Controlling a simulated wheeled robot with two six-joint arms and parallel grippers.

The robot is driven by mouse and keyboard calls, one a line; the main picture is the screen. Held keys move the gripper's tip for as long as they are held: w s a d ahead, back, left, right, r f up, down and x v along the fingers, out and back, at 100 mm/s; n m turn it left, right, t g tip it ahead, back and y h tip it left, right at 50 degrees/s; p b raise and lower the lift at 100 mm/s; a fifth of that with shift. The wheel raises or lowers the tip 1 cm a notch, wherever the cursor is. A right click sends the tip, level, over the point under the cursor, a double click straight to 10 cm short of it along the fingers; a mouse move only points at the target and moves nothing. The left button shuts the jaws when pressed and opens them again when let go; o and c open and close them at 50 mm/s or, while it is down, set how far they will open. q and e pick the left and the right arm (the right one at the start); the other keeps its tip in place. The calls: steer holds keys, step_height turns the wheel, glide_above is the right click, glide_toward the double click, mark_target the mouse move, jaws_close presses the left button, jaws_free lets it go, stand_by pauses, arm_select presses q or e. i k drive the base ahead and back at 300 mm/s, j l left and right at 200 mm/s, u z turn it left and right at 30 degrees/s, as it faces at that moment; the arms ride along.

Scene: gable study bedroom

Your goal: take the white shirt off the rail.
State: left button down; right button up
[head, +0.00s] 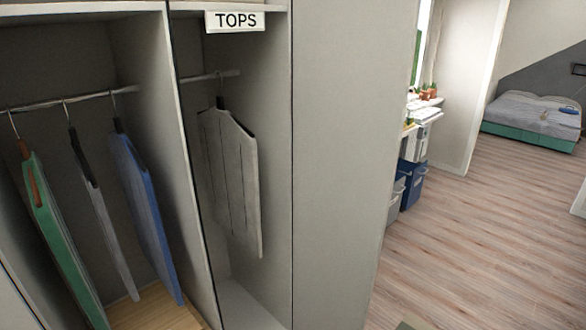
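A pale grey-white garment with thin dark vertical lines (230,180) hangs on a dark hanger from the short rail (205,77) in the right wardrobe compartment. A sign reading "TOPS" (235,21) is above it. In the left compartment, a green garment (62,240), a narrow grey garment (108,240) and a blue garment (148,215) hang from another rail (85,98). I see no plain white shirt; the striped pale garment is the lightest one. Neither of my grippers is in view.
A grey upright panel (178,150) divides the two compartments. A tall grey panel (340,160) bounds the right one. Beyond are blue and grey bins (412,186), plants on a ledge (428,94) and a bed (530,115). The wooden floor (470,240) at right is clear.

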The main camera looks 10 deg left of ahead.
mark_target(229, 149)
steer(key=i+l+u, duration=0.2)
steer(key=u, duration=0.3)
steer(key=i+l+u, duration=0.15)
steer(key=l+u, duration=0.2)
steer(key=u, duration=0.15)
steer(key=l+u, duration=0.35)
steer(key=u, duration=0.15)
steer(key=i+l+u, duration=0.1)
steer(key=l+u, duration=0.5)
steer(key=l, duration=0.45)
steer(key=k+l, duration=0.15)
steer(key=l, duration=0.35)
steer(key=l+u, duration=0.15)
steer(key=l, duration=0.4)
steer(key=k+l+u, duration=0.1)
steer(key=l, duration=0.4)
steer(key=k+l, duration=0.15)
steer(key=l, duration=0.35)
steer(key=i+j+z, duration=0.3)
steer(key=j, duration=0.45)
steer(key=j+z, duration=0.3)
steer(key=j, duration=0.45)
steer(key=j+z, duration=0.3)
steer(key=j, duration=0.5)
steer(key=k+z, duration=0.1)
steer(key=z, duration=0.7)
steer(key=k+z, duration=0.15)
steer(key=z, duration=0.25)
